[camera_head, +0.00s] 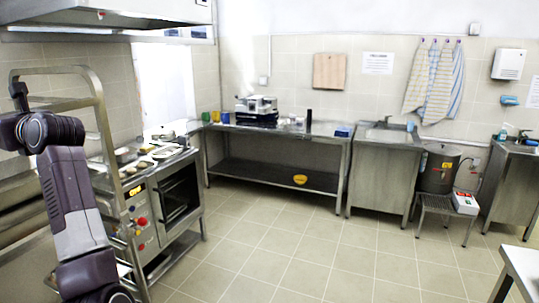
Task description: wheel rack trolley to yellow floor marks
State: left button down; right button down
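The steel rack trolley (104,130) stands at the left edge, close in front of me. It has a bent-tube frame and stacked shelves, and the frame's near parts are partly hidden by my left arm. My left arm rises in front of it, and its dark end, the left gripper (18,92), is beside the trolley's left upright. Whether its fingers are closed on the tube is too small to tell. My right gripper is out of view. No yellow floor marks are visible on the floor in view.
A steel oven unit (178,200) stands right behind the trolley. A long worktable (270,135), a sink cabinet (378,170) and a low stool (436,204) line the back. A table corner (525,268) juts in at lower right. The tiled floor (300,250) between is clear.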

pick_arm(q)
jog(key=p+x, duration=0.1)
jog(key=x, duration=0.3)
jog(key=shift+a, duration=0.25)
jog(key=shift+d+f, duration=0.2)
jog(key=b+v, duration=0.4)
jog(key=v, duration=0.6)
jog(key=shift+r, duration=0.2)
jog(key=shift+a+f, duration=0.1)
dwell(0.4)
